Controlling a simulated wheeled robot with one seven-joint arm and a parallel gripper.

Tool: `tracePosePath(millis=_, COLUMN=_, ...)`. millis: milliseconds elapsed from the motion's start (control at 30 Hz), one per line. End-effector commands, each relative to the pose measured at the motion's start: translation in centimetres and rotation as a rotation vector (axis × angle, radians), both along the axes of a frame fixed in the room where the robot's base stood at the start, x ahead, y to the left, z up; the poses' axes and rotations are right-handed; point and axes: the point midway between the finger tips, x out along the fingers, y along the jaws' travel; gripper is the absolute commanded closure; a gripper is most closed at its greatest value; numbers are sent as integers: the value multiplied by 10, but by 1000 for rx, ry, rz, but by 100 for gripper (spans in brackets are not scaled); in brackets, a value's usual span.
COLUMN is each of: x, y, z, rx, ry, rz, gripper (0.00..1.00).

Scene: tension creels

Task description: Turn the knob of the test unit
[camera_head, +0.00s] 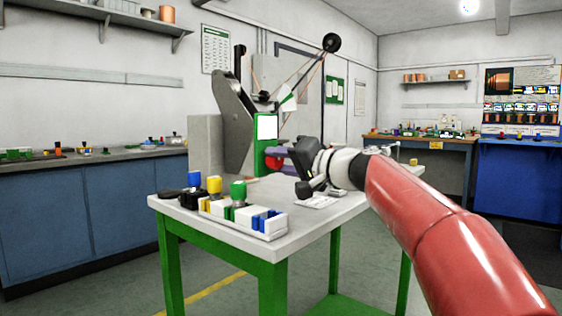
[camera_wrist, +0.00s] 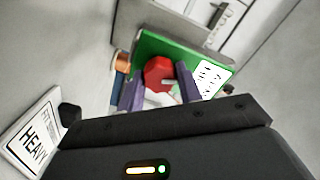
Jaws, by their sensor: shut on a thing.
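The test unit's green panel (camera_head: 259,155), with a white label (camera_head: 267,127) on it, stands at the back of the grey table. It fills the middle of the wrist view as a green plate (camera_wrist: 150,48). A red knob (camera_wrist: 157,71) sits on the panel; it partly shows in the head view (camera_head: 273,163). My gripper (camera_wrist: 160,82) has its two purple fingers on either side of the red knob and is shut on it. In the head view my gripper (camera_head: 280,155) reaches the panel from the right. The fingers hide the knob's sides.
A white tray (camera_head: 265,236) with coloured blocks lies at the table's front, near yellow- and green-topped weights (camera_head: 238,190). A grey arm-like frame (camera_head: 236,122) rises behind the panel. A white HEAVY card (camera_wrist: 32,138) shows at the wrist view's left. A blue bench (camera_head: 100,200) is at left.

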Motion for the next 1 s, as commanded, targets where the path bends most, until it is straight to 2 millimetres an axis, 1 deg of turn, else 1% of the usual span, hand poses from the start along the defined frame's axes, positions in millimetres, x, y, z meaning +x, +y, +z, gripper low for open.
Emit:
tracePosePath(millis=300, x=0, y=-1, z=1, rx=67, ry=84, rz=-2, gripper=88)
tracePosePath(millis=800, x=0, y=-1, z=0, rx=78, ry=97, rz=-2, gripper=88)
tracePosePath(millis=833, x=0, y=-1, z=0, rx=78, ry=97, rz=-2, gripper=62)
tracePosePath(millis=967, x=0, y=-1, z=0, rx=77, ry=97, rz=-2, gripper=45)
tracePosePath(millis=1000, x=0, y=-1, z=0, rx=77, ry=97, rz=-2, gripper=43)
